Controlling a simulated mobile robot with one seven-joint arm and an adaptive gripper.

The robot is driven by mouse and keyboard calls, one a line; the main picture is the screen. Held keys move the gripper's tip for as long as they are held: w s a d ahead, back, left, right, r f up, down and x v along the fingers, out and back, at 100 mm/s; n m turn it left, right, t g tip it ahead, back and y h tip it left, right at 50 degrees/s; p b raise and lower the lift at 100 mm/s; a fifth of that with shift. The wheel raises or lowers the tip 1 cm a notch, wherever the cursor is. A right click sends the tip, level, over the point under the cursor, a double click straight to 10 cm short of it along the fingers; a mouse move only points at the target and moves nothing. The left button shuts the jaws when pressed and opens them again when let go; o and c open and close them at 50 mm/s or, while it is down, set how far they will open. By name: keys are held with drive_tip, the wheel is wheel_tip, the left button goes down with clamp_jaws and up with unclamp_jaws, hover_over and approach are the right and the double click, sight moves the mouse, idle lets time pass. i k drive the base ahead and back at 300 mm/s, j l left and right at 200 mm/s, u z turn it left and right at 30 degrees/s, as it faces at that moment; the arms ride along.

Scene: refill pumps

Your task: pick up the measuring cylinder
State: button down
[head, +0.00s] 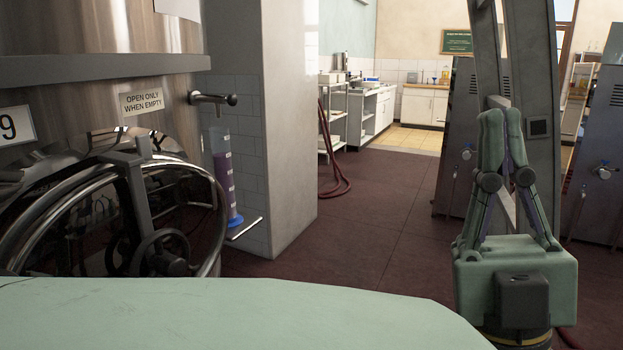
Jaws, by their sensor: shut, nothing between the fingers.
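The measuring cylinder (224,181) is tall and clear, with purple liquid in its lower part and a blue foot. It stands upright on a small shelf (245,229) beside the steel tank, below a metal tap (213,99). My gripper (500,116) is at the right of the head view, pointing up, with its fingers shut and nothing between them. It is well apart from the cylinder, far to its right in the picture.
The steel tank (60,85) with its round hatch (150,225) and handwheel is at the left, close to the cylinder. A pale pillar (290,120) stands just right of the cylinder. The dark red floor (370,225) is open in the middle. Grey cabinets (595,165) stand at the right.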

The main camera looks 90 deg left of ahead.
sight(221, 154)
drive_tip(key=l+u, duration=0.1)
drive_tip(key=u, duration=0.3)
drive_tip(key=k+u, duration=0.1)
drive_tip(key=u, duration=0.3)
drive_tip(key=k+l+u, duration=0.1)
drive_tip(key=u, duration=2.1)
drive_tip(key=i+l, duration=0.1)
drive_tip(key=l, duration=0.25)
drive_tip(key=i+l+z, duration=0.1)
drive_tip(key=l, duration=0.2)
drive_tip(key=i+l, duration=0.15)
drive_tip(key=l, duration=0.2)
drive_tip(key=i+l+z, duration=0.1)
drive_tip(key=i, duration=0.3)
drive_tip(key=i+l, duration=0.3)
drive_tip(key=i+z, duration=0.05)
drive_tip(key=i, duration=0.05)
